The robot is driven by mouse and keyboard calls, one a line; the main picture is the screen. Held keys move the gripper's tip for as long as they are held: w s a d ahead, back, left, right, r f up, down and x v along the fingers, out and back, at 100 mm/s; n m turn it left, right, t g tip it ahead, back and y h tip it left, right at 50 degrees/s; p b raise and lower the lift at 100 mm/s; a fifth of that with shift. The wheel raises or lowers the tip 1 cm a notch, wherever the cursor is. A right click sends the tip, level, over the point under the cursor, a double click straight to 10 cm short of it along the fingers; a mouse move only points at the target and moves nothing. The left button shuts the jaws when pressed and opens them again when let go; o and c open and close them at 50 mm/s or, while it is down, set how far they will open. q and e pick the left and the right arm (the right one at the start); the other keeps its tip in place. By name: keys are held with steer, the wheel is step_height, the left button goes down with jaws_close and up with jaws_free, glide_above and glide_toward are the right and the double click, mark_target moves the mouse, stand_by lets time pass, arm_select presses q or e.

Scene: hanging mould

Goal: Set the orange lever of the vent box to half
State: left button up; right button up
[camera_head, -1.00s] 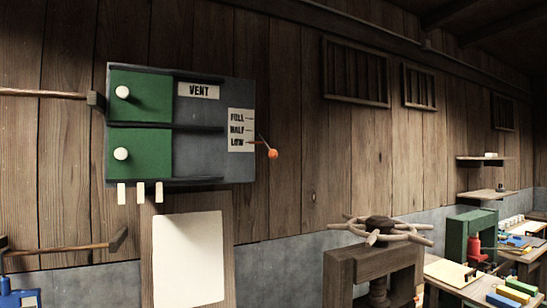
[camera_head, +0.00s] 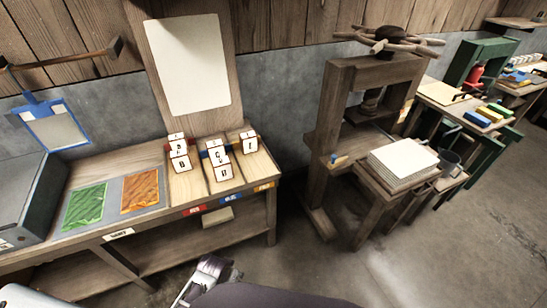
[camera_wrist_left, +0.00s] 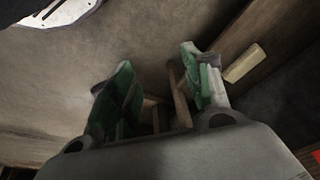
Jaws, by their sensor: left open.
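The vent box and its orange lever are out of view now in both the head and wrist views. My left gripper (camera_head: 207,278) is low at the bottom of the head view, in front of the workbench. In the left wrist view its two green-padded fingers (camera_wrist_left: 163,92) are apart, with nothing held between them. My right gripper is in neither view.
A workbench (camera_head: 146,233) with green (camera_head: 86,205) and orange (camera_head: 140,191) patches and lettered white blocks (camera_head: 222,160) stands at left. A wooden press (camera_head: 330,125) with a spoked wheel (camera_head: 388,40) stands right of it. Bare floor (camera_head: 430,240) lies at lower right.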

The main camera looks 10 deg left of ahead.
arm_select(q)
steer(key=w+r+t+b, duration=0.1)
steer(key=w+r+t, duration=0.2)
steer(key=w+r, duration=1.25)
steer(key=w+r+t+h, duration=0.1)
steer(key=w+r+t, duration=0.45)
steer(key=r, duration=1.65)
steer(key=w+r+t+b, duration=0.1)
steer(key=w+r, duration=1.3)
steer(key=r, duration=0.4)
steer(key=d+r+t+h, duration=0.1)
steer(key=d+r+t, duration=0.1)
steer(key=r, duration=1.9)
steer(key=d+r+m+t+h, duration=0.1)
steer(key=d+r+t+h, duration=0.1)
steer(key=r, duration=1.9)
steer(key=shift+s+d+t, duration=0.3)
steer(key=shift+t, duration=0.15)
steer(key=shift+r, duration=0.1)
